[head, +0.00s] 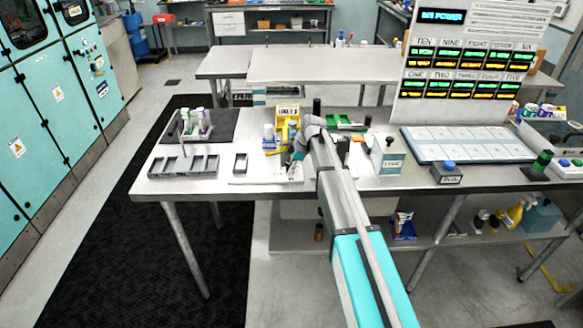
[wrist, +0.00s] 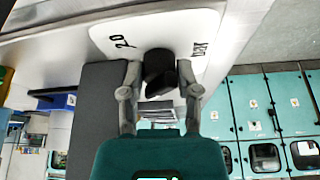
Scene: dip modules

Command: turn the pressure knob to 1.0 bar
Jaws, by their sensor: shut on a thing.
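The pressure knob (wrist: 160,68) is a dark round knob on a white panel (wrist: 110,28) in the wrist view. Printed marks "20" and what looks like "BAR" show on the panel near it. My gripper (wrist: 159,80) has a finger on either side of the knob and is shut on it. The knob's pointer and its exact setting cannot be read. In the head view my gripper (head: 296,158) is low over the table's front middle, and the arm and gripper hide the knob.
On the table (head: 225,188) are a grey slotted rack (head: 184,166) at left, a yellow bin (head: 288,112) behind my gripper, and a small labelled box (head: 388,157) to the right.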

